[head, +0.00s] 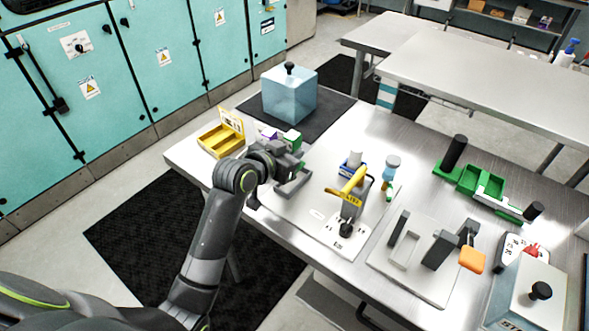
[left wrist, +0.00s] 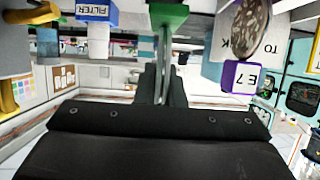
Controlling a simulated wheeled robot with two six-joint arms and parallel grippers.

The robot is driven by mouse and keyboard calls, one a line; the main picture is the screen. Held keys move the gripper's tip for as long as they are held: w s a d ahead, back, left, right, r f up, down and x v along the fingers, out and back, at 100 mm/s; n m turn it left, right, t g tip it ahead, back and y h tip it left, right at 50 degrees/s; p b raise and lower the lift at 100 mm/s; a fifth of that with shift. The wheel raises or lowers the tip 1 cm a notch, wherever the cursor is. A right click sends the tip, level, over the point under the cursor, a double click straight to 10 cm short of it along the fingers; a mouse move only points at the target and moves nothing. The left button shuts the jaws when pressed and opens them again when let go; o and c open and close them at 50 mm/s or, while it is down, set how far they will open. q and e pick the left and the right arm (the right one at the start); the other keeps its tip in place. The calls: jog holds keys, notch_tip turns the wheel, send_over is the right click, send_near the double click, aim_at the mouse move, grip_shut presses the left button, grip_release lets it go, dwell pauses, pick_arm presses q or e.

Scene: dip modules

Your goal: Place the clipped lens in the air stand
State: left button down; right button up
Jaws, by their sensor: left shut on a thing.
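My left gripper (head: 291,180) reaches over the near left part of the steel table, and its dark fingers (left wrist: 165,85) are shut on a thin upright piece below a green block (left wrist: 169,14). This looks like the clipped lens, seen nearly edge-on. In the head view a green block (head: 292,140) shows just behind the gripper. I cannot read which holder is the air stand. A purple block (left wrist: 241,76) marked "E7" is beside the fingers in the left wrist view; a purple piece (head: 265,133) also shows in the head view. My right gripper is not in view.
A yellow tray (head: 219,140) lies left of the gripper. A clear blue box (head: 288,96) stands behind on a dark mat. Right are a white plate (head: 330,237) with a yellow lever (head: 347,187), a grey fixture plate (head: 410,275) and green rail parts (head: 470,180).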

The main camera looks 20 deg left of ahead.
pick_arm(q)
jog(key=shift+d+f, duration=0.1)
jog(key=shift+f, duration=2.05)
jog(key=shift+f, duration=0.2)
jog(key=c, duration=1.5)
grip_release()
jog(key=shift+r, duration=0.1)
jog(key=shift+r, duration=0.15)
jog(key=v, duration=1.2)
jog(key=shift+b, duration=0.4)
